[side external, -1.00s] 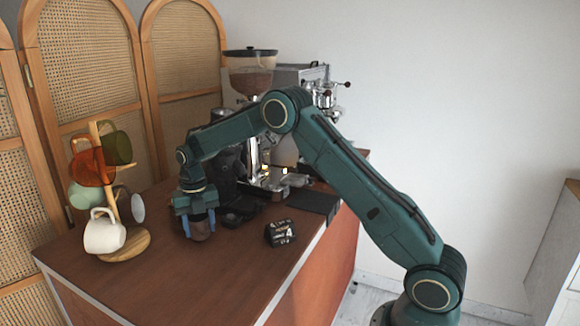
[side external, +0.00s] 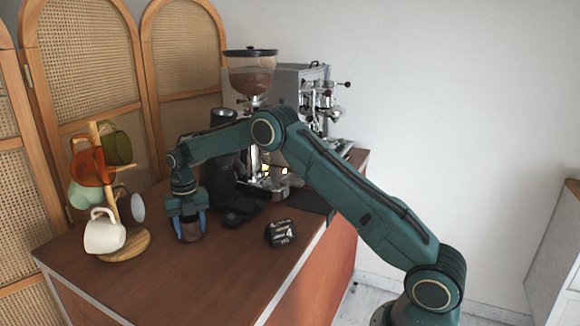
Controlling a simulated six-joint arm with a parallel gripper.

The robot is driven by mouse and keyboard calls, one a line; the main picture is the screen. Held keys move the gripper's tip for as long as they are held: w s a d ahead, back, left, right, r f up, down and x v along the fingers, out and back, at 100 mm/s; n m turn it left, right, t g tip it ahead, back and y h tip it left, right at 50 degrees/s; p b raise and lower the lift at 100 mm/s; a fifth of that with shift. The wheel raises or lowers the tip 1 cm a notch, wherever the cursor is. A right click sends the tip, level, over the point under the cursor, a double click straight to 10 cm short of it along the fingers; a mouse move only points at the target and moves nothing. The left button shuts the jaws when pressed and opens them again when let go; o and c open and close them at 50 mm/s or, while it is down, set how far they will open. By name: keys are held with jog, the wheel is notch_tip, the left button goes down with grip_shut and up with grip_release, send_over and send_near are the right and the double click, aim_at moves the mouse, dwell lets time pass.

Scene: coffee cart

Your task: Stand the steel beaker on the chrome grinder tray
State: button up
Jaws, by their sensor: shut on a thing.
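My gripper (side external: 187,222) points down over the left part of the wooden counter, with its blue fingers shut on the steel beaker (side external: 189,232). Only part of the beaker shows between the fingers, looking brownish and grey. It looks upright, low over or on the counter; I cannot tell whether it touches. The chrome grinder tray (side external: 266,191) is at the foot of the coffee grinder (side external: 253,75), behind and to the right of my gripper. My arm and dark equipment hide part of the grinder.
A mug tree (side external: 123,243) with several mugs stands left of my gripper. A small black box (side external: 280,233) lies to the right. A dark machine (side external: 230,200) stands between gripper and tray. An espresso machine (side external: 310,92) is at the back. The front counter is clear.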

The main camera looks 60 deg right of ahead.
jog(key=shift+f, duration=0.1)
jog(key=o, duration=1)
notch_tip(320, 180, up, 12)
jog(key=shift+r, duration=0.15)
dwell(0.6)
